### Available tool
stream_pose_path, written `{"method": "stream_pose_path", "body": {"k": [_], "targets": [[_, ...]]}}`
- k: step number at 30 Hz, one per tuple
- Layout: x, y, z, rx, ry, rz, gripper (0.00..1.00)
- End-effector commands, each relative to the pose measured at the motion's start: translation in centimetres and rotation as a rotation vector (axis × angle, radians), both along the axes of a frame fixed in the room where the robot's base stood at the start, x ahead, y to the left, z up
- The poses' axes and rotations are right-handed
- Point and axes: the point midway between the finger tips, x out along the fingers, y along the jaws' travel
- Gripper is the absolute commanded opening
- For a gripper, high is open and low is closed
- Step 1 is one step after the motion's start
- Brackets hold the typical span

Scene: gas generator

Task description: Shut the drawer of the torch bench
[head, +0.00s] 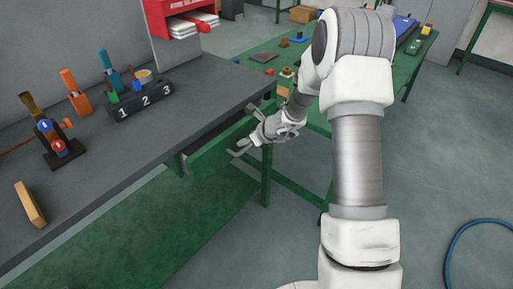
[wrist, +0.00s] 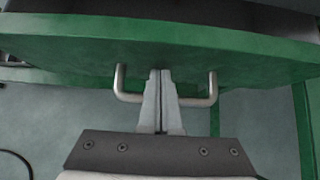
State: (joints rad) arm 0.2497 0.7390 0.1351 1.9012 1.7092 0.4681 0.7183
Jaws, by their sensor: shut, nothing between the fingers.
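The torch bench (head: 190,108) has a dark grey top and green legs. Its green drawer (head: 208,157) sticks out from under the front edge; the drawer front also fills the upper part of the wrist view (wrist: 60,52). A metal bar handle (wrist: 122,88) stands on the drawer front. My gripper (head: 238,150) is at the drawer front, its fingers (wrist: 161,72) closed together between the two posts of the handle, with nothing held. The fingertips reach close to the green front; I cannot tell if they touch it.
On the bench stand a black block numbered 1, 2, 3 (head: 140,99), torches (head: 75,92) and a tan wooden piece (head: 30,205). A green table (head: 262,68) with small parts is behind. A blue hose (head: 452,248) lies on the floor at right. The floor between is clear.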

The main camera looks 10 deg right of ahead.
Motion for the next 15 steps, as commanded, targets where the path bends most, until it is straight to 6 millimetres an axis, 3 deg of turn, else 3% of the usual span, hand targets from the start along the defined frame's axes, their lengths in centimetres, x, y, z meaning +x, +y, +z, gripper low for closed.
{"method": "stream_pose_path", "body": {"k": [6, 15], "targets": [[2.3, 1.8, 0.1, -0.001, 0.0, 0.002, 0.0], [3.6, 2.8, 0.0, 0.001, 0.0, 0.001, 0.0]]}}
